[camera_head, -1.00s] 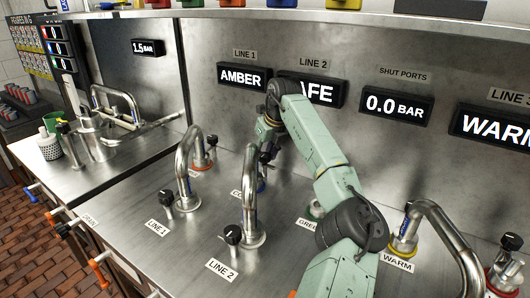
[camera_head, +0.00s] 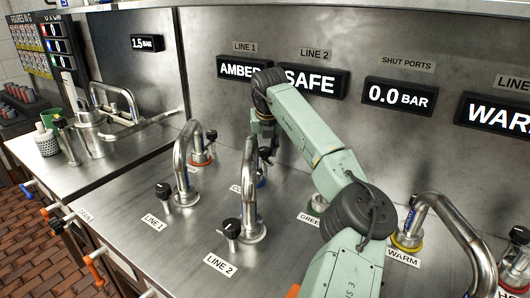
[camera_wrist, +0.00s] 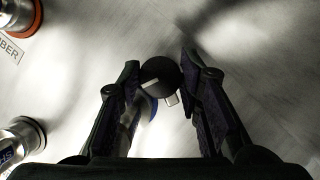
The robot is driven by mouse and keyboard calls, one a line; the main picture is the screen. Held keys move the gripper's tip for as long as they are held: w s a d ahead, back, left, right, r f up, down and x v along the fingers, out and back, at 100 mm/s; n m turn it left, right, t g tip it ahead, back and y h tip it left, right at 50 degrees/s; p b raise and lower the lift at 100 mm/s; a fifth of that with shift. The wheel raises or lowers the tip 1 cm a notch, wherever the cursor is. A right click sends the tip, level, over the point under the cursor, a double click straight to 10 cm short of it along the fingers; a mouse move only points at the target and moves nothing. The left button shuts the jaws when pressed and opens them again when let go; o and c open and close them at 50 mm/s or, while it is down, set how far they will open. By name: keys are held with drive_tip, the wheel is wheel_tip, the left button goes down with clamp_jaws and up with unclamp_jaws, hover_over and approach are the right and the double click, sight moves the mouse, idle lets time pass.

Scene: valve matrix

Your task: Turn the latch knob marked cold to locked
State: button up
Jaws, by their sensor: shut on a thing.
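The knob (camera_wrist: 158,72) is a round black cap with a pale pointer mark, seen from above in the wrist view. A blue ring (camera_wrist: 147,104) shows below it, partly hidden by my left finger. My gripper (camera_wrist: 160,64) has one finger on each side of the knob and is shut on it. In the head view my gripper (camera_head: 263,135) reaches down behind a bent steel pipe (camera_head: 249,185). The dark knob (camera_head: 266,154) shows there only in part, above the blue ring (camera_head: 261,182). A label starting with "C" (camera_head: 236,188) is mostly covered by the pipe.
Bent pipes and black knobs stand close by, including the LINE 1 knob (camera_head: 163,190) and LINE 2 knob (camera_head: 231,228). Wall displays read AMBER (camera_head: 240,70), SAFE (camera_head: 314,81) and 0.0 BAR (camera_head: 399,96). My arm hides part of the right counter.

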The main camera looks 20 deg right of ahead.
drive_tip(key=m+h+b, duration=0.1)
drive_tip(key=m, duration=0.2)
drive_tip(key=shift+m+b, duration=0.3)
drive_tip(key=shift+b, duration=0.1)
drive_tip(key=m, duration=0.2)
drive_tip(key=m+g+h, duration=0.1)
drive_tip(key=shift+w+a+r+m+h, duration=0.1)
drive_tip(key=shift+a+m+h, duration=0.05)
drive_tip(key=shift+m+h, duration=0.2)
drive_tip(key=m+g, duration=0.1)
drive_tip(key=m, duration=0.2)
drive_tip(key=shift+r+h, duration=0.1)
drive_tip(key=shift+h, duration=0.15)
drive_tip(key=shift+m+g+p, duration=0.6)
drive_tip(key=shift+m+p, duration=0.05)
drive_tip(key=shift+m, duration=0.6)
drive_tip(key=o, duration=0.9)
